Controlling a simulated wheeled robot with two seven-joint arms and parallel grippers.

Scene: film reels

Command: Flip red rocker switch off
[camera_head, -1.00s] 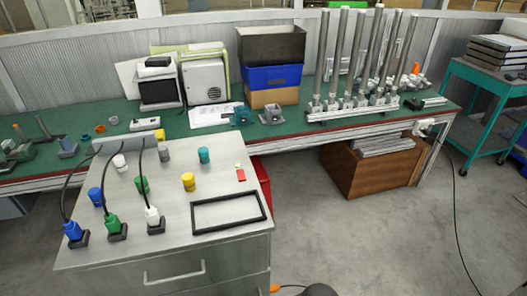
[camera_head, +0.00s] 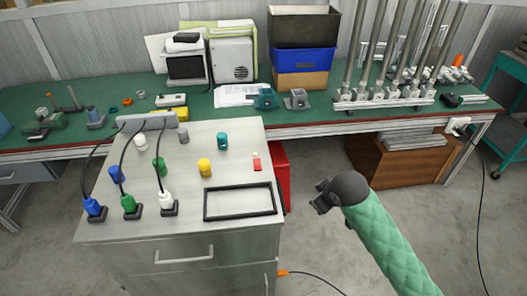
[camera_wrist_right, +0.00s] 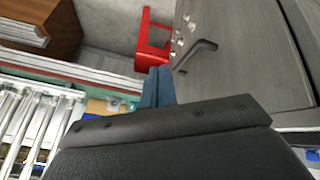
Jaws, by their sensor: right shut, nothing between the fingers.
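The red rocker switch (camera_head: 257,164) is a small red block with a pale top part, on the right side of the metal cabinet top, behind the black rectangular frame. My right gripper (camera_head: 320,197) is to the right of the cabinet, beyond its right edge and apart from the switch. Its fingers (camera_wrist_right: 158,86) are shut and empty in the right wrist view. The switch cannot be made out in the right wrist view. My left gripper is not in view.
The cabinet top (camera_head: 195,140) holds coloured cylinders and cabled plugs, with a black frame (camera_head: 240,201) near its front right. A red object (camera_head: 279,176) stands beside the cabinet, and shows in the wrist view (camera_wrist_right: 152,42). A green workbench (camera_head: 225,112) runs behind. Open floor lies right.

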